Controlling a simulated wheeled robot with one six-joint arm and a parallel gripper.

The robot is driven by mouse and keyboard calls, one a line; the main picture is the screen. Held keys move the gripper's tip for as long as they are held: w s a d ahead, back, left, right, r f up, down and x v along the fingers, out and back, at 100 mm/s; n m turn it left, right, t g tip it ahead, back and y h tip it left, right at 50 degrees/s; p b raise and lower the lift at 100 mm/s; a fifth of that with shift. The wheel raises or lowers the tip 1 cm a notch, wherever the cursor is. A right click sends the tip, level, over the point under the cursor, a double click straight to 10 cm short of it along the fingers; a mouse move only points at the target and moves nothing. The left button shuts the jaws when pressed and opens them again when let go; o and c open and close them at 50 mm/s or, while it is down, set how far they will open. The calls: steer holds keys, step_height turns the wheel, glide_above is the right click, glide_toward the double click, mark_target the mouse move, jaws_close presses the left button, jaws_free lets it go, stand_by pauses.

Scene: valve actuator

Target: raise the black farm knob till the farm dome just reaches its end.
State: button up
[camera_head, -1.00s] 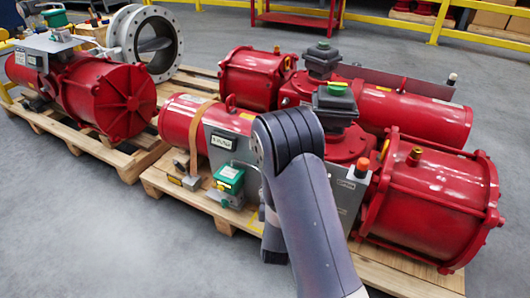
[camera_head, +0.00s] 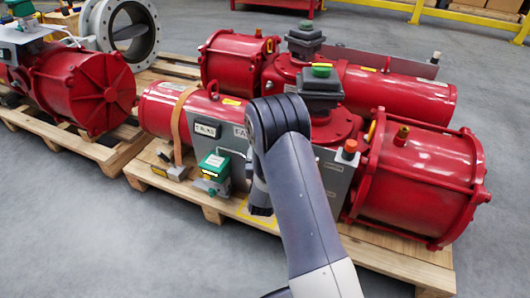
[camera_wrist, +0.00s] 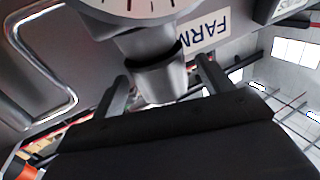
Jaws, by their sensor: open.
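A FARM label (camera_wrist: 209,30) is on the grey panel in the wrist view, and its first letters (camera_head: 239,132) show beside my arm in the head view. Near it in the wrist view are part of a white dial (camera_wrist: 140,6) and a grey stepped knob (camera_wrist: 160,80) with a dark ring. My gripper (camera_wrist: 162,78) is open, with one finger on each side of this knob; I cannot tell whether they touch it. In the head view my arm hides the knob. I cannot make out which part is the farm dome.
Red actuator cylinders (camera_head: 420,175) lie on a wooden pallet (camera_head: 390,262). A green-topped box (camera_head: 214,165) and a bent tube (camera_wrist: 72,95) are close to my arm. Grey floor is free in front.

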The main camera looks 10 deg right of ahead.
steer(key=shift+w+d, duration=0.1)
steer(key=shift+w, duration=0.2)
steer(key=shift+c, duration=0.5)
steer(key=c, duration=0.9)
steer(key=shift+m+h+b, duration=0.3)
steer(key=shift+h, duration=0.2)
